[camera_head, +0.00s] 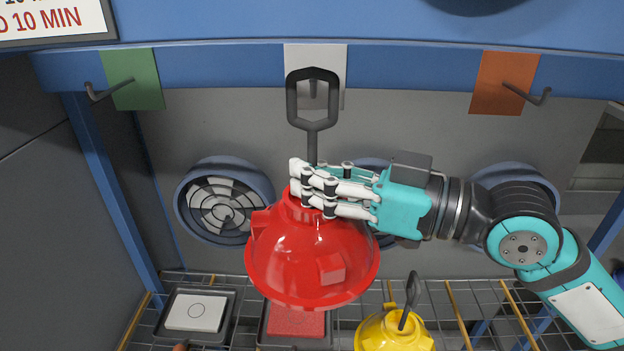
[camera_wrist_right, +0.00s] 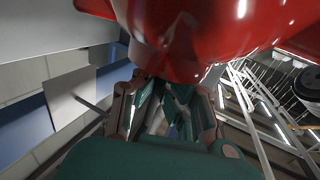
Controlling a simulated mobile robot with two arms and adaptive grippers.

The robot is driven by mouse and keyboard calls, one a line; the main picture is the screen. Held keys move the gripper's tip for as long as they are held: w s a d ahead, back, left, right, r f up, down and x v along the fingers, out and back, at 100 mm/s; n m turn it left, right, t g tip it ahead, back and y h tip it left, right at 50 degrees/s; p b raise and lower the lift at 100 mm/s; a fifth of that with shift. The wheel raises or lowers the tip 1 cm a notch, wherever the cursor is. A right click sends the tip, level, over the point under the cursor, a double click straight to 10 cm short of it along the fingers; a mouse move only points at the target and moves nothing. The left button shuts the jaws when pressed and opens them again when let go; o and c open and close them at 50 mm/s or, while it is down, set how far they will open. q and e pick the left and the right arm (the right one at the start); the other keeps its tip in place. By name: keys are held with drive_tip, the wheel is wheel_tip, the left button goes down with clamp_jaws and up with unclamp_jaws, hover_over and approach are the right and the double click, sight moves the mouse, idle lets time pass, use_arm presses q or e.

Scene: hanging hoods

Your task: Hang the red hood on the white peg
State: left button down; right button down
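The red hood (camera_head: 290,262) hangs in the air in the middle of the head view, with its dark loop handle (camera_head: 318,126) pointing up. My right gripper (camera_head: 305,190) is shut on the hood's neck, just below the handle. The white peg plate (camera_head: 332,58) is on the blue rail behind the loop. Its peg (camera_head: 313,87) shows through the loop's opening; I cannot tell whether the loop is around it or in front of it. In the right wrist view the red hood (camera_wrist_right: 205,30) fills the top and the white plate (camera_wrist_right: 72,98) is at left. My left gripper is not seen.
A green plate with a hook (camera_head: 135,80) is at left, an orange one (camera_head: 503,80) at right. Below, a wire rack (camera_head: 460,295) holds a yellow hood (camera_head: 390,333), a tray with a white block (camera_head: 195,310) and one with a red block (camera_head: 296,322). Round fans line the back wall.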

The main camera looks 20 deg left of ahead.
drive_tip(key=shift+w, duration=0.15)
idle(0.3)
drive_tip(key=shift+w+a, duration=0.25)
drive_tip(key=shift+w, duration=0.5)
drive_tip(key=shift+w+b, duration=0.25)
drive_tip(key=shift+b, duration=0.05)
drive_tip(key=shift+w+a+b, duration=0.15)
drive_tip(key=shift+w+a, duration=0.05)
drive_tip(key=shift+w, duration=0.3)
drive_tip(key=shift+w+a+b, duration=0.15)
drive_tip(key=shift+w+a, duration=0.05)
drive_tip(key=shift+w, duration=0.3)
drive_tip(key=shift+f+b, duration=0.85)
drive_tip(key=shift+f, duration=0.2)
drive_tip(key=c, duration=1.4)
unclamp_jaws()
drive_tip(key=shift+f, duration=0.1)
